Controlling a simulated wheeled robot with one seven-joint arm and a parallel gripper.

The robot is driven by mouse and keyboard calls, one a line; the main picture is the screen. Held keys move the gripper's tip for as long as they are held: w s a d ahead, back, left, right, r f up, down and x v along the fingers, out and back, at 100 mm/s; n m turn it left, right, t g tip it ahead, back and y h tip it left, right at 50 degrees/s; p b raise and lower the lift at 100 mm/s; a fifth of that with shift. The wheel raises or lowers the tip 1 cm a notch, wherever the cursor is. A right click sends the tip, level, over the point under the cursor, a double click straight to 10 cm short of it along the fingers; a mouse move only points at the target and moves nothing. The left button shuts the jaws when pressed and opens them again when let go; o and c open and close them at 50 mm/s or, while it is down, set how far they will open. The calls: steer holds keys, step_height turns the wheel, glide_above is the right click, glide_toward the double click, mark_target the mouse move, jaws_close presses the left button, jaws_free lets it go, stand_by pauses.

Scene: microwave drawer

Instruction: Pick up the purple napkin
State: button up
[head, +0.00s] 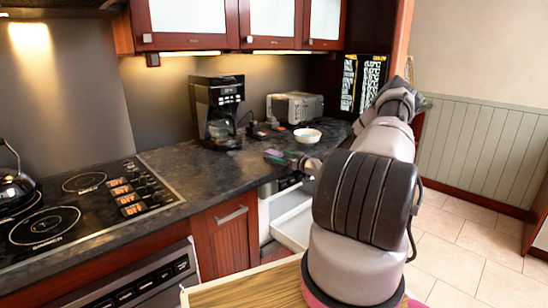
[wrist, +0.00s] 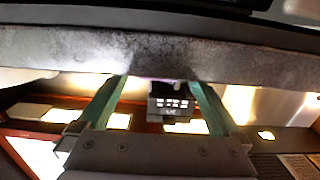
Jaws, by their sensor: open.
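My gripper (head: 283,157) is open at the counter's front edge in the head view, left of my arm. In the wrist view its two green fingers stand apart, with the space between the fingertips (wrist: 158,81) against the dark counter. A thin purple strip (wrist: 154,78) shows between the fingertips in the wrist view, and a small pinkish-purple patch (head: 273,152) shows by the fingertips in the head view. This may be the purple napkin, but it is too small to be sure. I cannot tell whether the fingers touch it.
A black coffee maker (head: 217,110), a toaster (head: 294,108) and a white bowl (head: 307,135) stand on the dark counter (head: 190,172). A white drawer (head: 292,226) is open below the counter. A stove (head: 80,205) with a kettle (head: 14,186) is at left. Upper cabinets hang above.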

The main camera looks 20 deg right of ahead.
mark_target(274, 152)
steer(key=x, duration=0.5)
steer(key=shift+w+r, duration=0.2)
steer(key=shift+w, duration=0.05)
steer(key=shift+d, duration=0.1)
steer(key=shift+r, duration=0.1)
steer(key=c, duration=1.5)
